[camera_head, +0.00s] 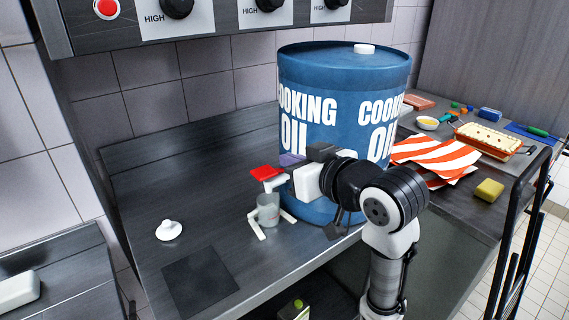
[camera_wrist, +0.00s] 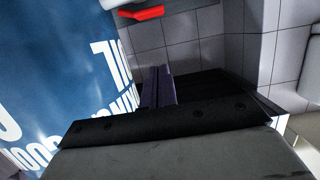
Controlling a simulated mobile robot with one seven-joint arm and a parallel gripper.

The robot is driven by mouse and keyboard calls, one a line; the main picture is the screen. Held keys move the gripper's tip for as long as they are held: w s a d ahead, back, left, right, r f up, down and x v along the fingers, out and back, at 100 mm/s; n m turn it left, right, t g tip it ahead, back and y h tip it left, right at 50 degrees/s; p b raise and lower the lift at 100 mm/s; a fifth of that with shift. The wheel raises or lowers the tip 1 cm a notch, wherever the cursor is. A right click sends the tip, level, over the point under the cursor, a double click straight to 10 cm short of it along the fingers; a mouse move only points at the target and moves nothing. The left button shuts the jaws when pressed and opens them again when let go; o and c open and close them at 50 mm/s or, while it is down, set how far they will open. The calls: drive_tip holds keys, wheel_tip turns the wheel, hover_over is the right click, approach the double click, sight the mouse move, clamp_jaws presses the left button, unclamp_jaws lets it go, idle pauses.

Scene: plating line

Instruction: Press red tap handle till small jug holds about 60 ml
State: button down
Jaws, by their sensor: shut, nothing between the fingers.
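The red tap handle (camera_head: 266,173) sits on the white tap at the front of the blue cooking-oil drum (camera_head: 335,85). It also shows at the top of the wrist view (camera_wrist: 149,13). The small clear jug (camera_head: 268,210) stands upright below the tap, between white legs. Its content is too small to make out. My gripper (camera_head: 289,159) is shut and empty, its purple fingers just behind and right of the red handle in the head view. The shut fingertips (camera_wrist: 157,72) appear apart from the handle in the wrist view. Part of the tap is hidden by my gripper.
A white round knobbed piece (camera_head: 170,230) and a dark mat (camera_head: 200,282) lie on the left of the steel counter (camera_head: 150,185). Striped cloth (camera_head: 437,155), a yellow sponge (camera_head: 489,189) and a filled dish (camera_head: 488,142) lie right of the drum. The counter left of the jug is mostly free.

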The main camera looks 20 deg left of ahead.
drive_tip(key=p, duration=0.2)
hover_over(267, 176)
wheel_tip(267, 176, down, 2)
drive_tip(key=shift+s+d+f+p, duration=0.1)
drive_tip(key=shift+f+p, duration=0.15)
drive_tip(key=shift+f, duration=0.8)
drive_tip(key=shift+s+d+f+p, duration=0.1)
drive_tip(key=shift+f+p, duration=0.1)
drive_tip(key=shift+f, duration=0.8)
